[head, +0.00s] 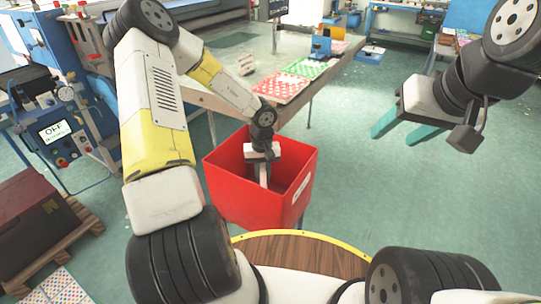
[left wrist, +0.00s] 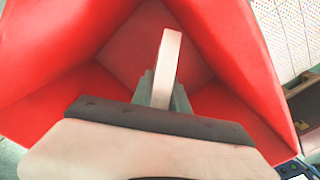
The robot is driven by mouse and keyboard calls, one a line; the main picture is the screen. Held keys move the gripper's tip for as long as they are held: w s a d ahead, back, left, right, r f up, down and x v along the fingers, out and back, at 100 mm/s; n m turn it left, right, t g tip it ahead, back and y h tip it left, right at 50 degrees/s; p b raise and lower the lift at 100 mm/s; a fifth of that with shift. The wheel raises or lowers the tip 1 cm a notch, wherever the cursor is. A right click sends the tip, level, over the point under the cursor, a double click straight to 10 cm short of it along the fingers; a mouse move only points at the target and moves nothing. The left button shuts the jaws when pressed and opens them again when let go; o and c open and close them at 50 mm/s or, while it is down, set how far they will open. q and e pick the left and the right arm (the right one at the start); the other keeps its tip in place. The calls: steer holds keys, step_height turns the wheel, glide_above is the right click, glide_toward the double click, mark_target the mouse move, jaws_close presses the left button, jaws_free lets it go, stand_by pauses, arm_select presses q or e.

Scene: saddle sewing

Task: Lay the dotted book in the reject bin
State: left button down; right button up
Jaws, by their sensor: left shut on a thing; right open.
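The red reject bin (head: 232,192) stands in front of me, open at the top, with a white label on its right side. Its red walls also fill much of the left wrist view (left wrist: 60,60). My left gripper (head: 263,180) reaches down inside the bin. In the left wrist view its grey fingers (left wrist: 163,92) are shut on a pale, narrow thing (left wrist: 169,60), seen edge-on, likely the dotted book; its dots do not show. I cannot tell whether it touches the bin floor. My right gripper (head: 393,140) is open and empty, above the floor at right.
A table (head: 235,55) behind the bin carries a red dotted piece (head: 278,88) and a green dotted piece (head: 305,68). A machine with a display (head: 55,130) stands at left. A dark red box (head: 35,220) sits on a pallet. The floor at right is clear.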

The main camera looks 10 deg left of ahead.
arm_select(q)
steer(key=shift+f, duration=0.15)
steer(key=c, duration=1.2)
jaws_free()
steer(key=shift+o, duration=0.2)
steer(key=o, duration=0.6)
steer(key=shift+c, duration=0.2)
steer(key=shift+r, duration=7.05)
